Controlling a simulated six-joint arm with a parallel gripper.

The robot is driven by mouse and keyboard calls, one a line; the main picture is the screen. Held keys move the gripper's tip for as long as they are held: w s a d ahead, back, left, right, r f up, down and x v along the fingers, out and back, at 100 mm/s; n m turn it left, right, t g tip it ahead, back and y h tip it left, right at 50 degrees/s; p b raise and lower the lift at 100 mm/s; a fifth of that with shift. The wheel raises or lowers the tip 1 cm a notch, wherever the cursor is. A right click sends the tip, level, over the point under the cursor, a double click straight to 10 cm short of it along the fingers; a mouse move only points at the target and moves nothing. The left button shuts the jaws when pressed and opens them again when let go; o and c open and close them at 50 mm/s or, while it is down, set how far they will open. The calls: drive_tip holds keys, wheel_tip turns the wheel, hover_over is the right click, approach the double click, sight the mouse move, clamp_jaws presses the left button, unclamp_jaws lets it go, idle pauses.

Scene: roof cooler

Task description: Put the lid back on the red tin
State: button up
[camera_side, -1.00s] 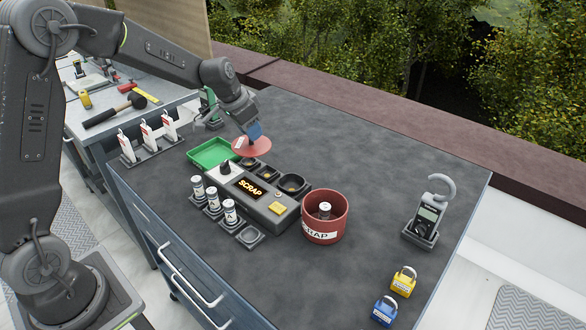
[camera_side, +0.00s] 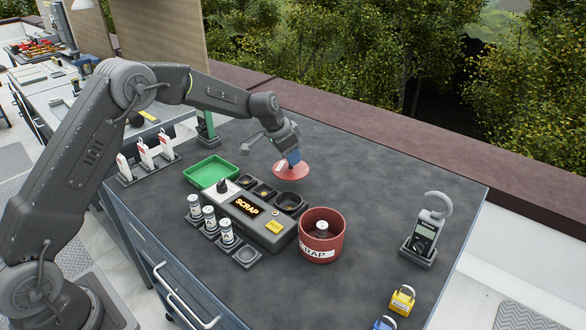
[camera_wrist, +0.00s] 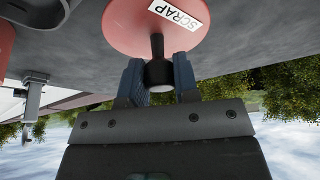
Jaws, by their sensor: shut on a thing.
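The red tin (camera_side: 324,241) stands upright and open on the grey bench top, with a white label on its side. A small cylinder with a pale top (camera_side: 322,229) stands inside it. My gripper (camera_side: 292,158) is shut on the black knob of the red lid (camera_side: 286,173) and holds it in the air behind and to the left of the tin, apart from it. In the wrist view the lid (camera_wrist: 130,25) shows a white SCRAP label (camera_wrist: 175,13), and the knob (camera_wrist: 158,72) sits between the blue fingers.
A grey console with a lit SCRAP display (camera_side: 246,207) and small cups lies left of the tin. Several white cylinders (camera_side: 209,216) stand before it, a green tray (camera_side: 211,172) behind. A meter (camera_side: 424,237) and padlocks (camera_side: 402,300) are to the right. The bench's far right is clear.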

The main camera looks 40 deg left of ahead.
sight(293, 168)
drive_tip(key=shift+w+d+f, duration=0.2)
drive_tip(key=shift+d+f, duration=0.15)
drive_tip(key=shift+f, duration=1.85)
drive_tip(key=shift+f, duration=0.2)
drive_tip(key=o, duration=0.9)
